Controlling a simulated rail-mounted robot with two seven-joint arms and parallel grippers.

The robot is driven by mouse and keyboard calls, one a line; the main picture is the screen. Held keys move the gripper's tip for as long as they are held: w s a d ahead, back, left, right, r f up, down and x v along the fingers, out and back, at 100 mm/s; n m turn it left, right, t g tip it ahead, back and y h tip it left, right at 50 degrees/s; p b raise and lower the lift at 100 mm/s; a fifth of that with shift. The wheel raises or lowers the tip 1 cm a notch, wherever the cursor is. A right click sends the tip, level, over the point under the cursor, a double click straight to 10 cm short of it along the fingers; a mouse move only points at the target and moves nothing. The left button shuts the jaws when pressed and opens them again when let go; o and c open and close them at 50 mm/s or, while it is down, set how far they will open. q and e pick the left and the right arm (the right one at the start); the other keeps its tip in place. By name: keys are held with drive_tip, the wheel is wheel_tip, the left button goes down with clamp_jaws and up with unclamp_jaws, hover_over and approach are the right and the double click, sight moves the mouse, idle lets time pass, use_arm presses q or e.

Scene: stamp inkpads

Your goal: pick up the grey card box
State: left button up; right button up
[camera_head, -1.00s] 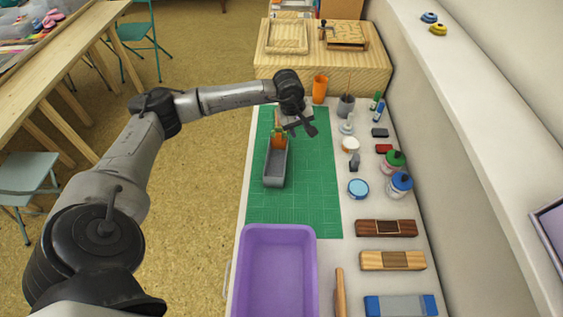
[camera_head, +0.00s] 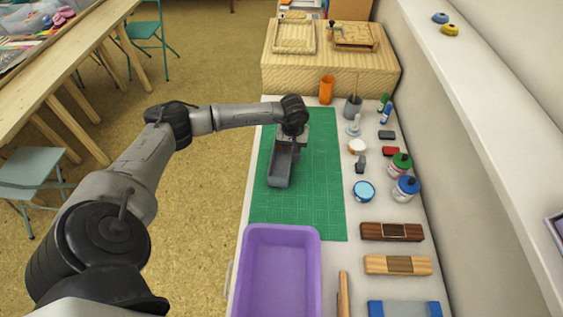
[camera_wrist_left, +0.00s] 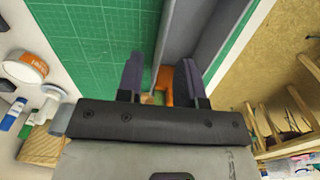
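The grey card box (camera_head: 279,182) is a long, open-topped grey tray on the green mat (camera_head: 315,205). My left gripper (camera_head: 288,143) points down over its far end, which the hand partly hides. In the left wrist view the gripper's two dark fingers (camera_wrist_left: 160,78) stand apart. One long wall of the box (camera_wrist_left: 172,38) runs toward the gap between them, with one finger on the mat side and the other on the inner side. I see no contact. Something orange (camera_wrist_left: 186,84) shows beside the inner-side finger. My right gripper is not in view.
A purple tub (camera_head: 246,275) stands in front of the mat. Bottles, an ink pot (camera_head: 364,191) and wooden stamps (camera_head: 391,231) line the right side by the wall. An orange cup (camera_head: 327,90) stands beyond the mat. The mat's near part is clear.

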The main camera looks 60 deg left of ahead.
sight(281, 160)
use_arm(q)
drive_tip(key=shift+a+f+b, duration=0.15)
drive_tip(key=shift+f+b, duration=0.35)
drive_tip(key=shift+f, duration=2.25)
clamp_jaws()
